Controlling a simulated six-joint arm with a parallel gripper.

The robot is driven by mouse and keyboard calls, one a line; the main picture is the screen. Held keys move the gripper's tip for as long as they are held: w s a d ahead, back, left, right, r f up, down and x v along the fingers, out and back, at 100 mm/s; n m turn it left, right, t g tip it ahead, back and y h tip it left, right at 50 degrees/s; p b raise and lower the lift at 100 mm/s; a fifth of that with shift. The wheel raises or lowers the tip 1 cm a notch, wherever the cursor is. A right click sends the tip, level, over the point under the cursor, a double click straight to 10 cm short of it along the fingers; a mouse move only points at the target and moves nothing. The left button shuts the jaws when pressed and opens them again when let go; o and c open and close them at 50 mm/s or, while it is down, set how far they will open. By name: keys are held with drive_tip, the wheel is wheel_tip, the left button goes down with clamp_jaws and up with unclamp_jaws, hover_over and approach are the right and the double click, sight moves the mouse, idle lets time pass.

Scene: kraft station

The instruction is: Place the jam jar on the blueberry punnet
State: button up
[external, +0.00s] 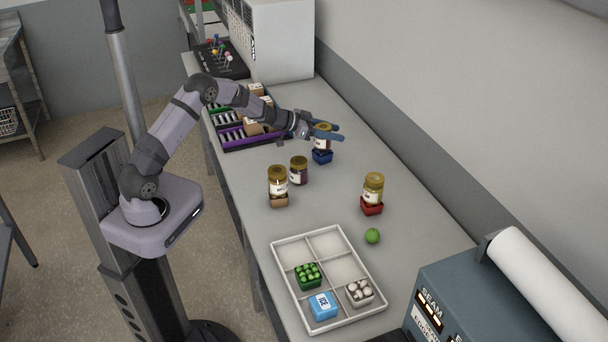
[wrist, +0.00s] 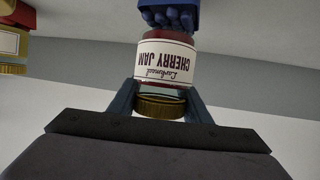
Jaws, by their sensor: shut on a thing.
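The cherry jam jar (external: 322,145), with a white label and gold lid, is held upright by my gripper (external: 326,132). In the wrist view the jar (wrist: 165,62) appears upside down, and the fingers are shut on it near its lid. The blue blueberry punnet (external: 322,157) stands on the counter right under the jar. In the wrist view the punnet (wrist: 182,14) and its dark blue berries meet the jar's base; the base rests on the berries or is very close, I cannot tell which.
One jar (external: 278,182) is on a brown punnet, another (external: 373,188) on a red punnet, and a dark jar (external: 299,172) stands beside the first. A purple-edged rack (external: 250,144) lies left of my gripper. A lime (external: 372,236) and white divided tray (external: 283,287) are nearer the camera.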

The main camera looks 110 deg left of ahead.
drive_tip(key=shift+f, duration=0.4)
drive_tip(key=shift+f, duration=0.1)
drive_tip(key=o, duration=1.3)
drive_tip(key=shift+f, duration=0.1)
drive_tip(key=shift+o, duration=0.2)
drive_tip(key=b+v, duration=0.2)
drive_tip(key=v, duration=1)
drive_tip(key=shift+r, duration=0.2)
